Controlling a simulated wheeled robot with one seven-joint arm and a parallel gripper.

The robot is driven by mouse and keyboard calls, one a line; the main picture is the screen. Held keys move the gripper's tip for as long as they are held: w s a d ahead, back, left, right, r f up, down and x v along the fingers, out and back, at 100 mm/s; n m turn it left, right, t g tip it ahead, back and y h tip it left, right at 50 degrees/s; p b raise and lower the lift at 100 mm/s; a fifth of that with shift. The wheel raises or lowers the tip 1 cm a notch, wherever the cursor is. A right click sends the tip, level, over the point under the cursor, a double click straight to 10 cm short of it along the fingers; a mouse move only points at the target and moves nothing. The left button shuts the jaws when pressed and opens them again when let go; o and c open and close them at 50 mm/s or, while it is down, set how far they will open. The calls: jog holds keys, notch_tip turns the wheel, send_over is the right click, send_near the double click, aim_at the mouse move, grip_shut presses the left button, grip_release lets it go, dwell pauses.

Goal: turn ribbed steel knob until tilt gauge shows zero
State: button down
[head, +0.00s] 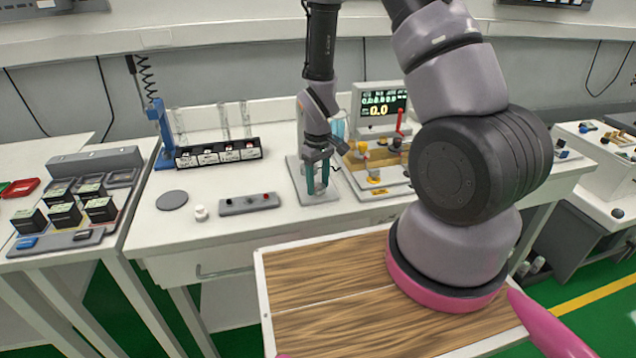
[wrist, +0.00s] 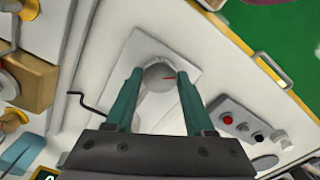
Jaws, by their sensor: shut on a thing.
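In the wrist view my gripper (wrist: 158,76) frames the knob. In the head view the fingers hide the knob.
A device with yellow knobs (head: 375,178) and a red lever stands close right of my gripper. A thin black crank (wrist: 88,102) lies beside the plate. A grey button bar (head: 249,204), white knob (head: 200,212) and grey disc (head: 172,200) sit left on the bench.

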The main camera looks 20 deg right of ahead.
aim_at(318, 186)
jog(key=m, duration=0.4)
jog(key=shift+m, duration=2.8)
jog(key=shift+c, duration=1.3)
grip_release()
jog(key=shift+r, duration=0.1)
notch_tip(318, 186, up, 11)
